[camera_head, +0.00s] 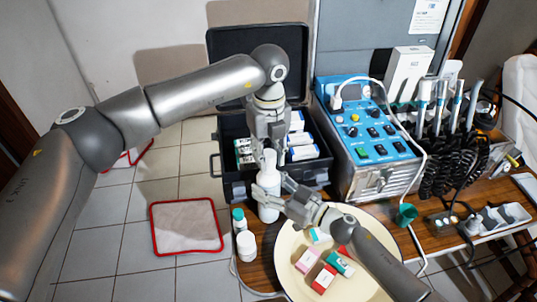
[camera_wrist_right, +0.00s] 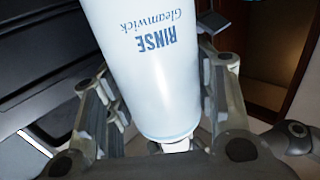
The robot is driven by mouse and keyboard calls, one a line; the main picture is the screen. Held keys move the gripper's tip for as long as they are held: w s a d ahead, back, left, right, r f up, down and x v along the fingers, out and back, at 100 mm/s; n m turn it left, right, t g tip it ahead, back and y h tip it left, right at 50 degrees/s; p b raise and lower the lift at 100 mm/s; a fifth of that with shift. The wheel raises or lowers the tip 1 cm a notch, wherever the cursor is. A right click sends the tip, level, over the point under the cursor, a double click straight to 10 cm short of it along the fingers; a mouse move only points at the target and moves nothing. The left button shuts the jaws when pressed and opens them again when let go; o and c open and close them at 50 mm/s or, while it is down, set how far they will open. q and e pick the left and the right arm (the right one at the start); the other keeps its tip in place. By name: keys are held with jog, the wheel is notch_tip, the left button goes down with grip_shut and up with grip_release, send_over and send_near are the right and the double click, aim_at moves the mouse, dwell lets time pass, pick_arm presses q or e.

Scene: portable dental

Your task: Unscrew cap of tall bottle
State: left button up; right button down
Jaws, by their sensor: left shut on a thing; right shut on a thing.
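The tall white bottle (camera_head: 268,208) stands upright near the left edge of the wooden table, in front of the black case. In the right wrist view the bottle (camera_wrist_right: 155,75) fills the middle, and its blue lettering "RINSE Gleamwick" appears upside down. My right gripper (camera_head: 282,192) comes from the right and is shut on the bottle's body, with fingers on both sides in the right wrist view (camera_wrist_right: 165,105). My left gripper (camera_head: 269,146) points down from above and is shut on the bottle's top. The cap itself is mostly hidden by its fingers.
A small white jar (camera_head: 246,246) and a teal-capped bottle (camera_head: 239,220) stand left of the tall bottle. A round cream tray (camera_head: 290,250) with several small boxes lies at the right front. The open black case (camera_head: 232,178) and blue dental unit (camera_head: 370,130) stand behind.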

aim_at(269, 154)
pick_arm(q)
jog(key=shift+r, duration=0.1)
pick_arm(e)
jog(key=shift+f, duration=0.1)
pick_arm(q)
jog(key=shift+r, duration=1.95)
pick_arm(e)
jog(key=c, duration=0.5)
grip_release()
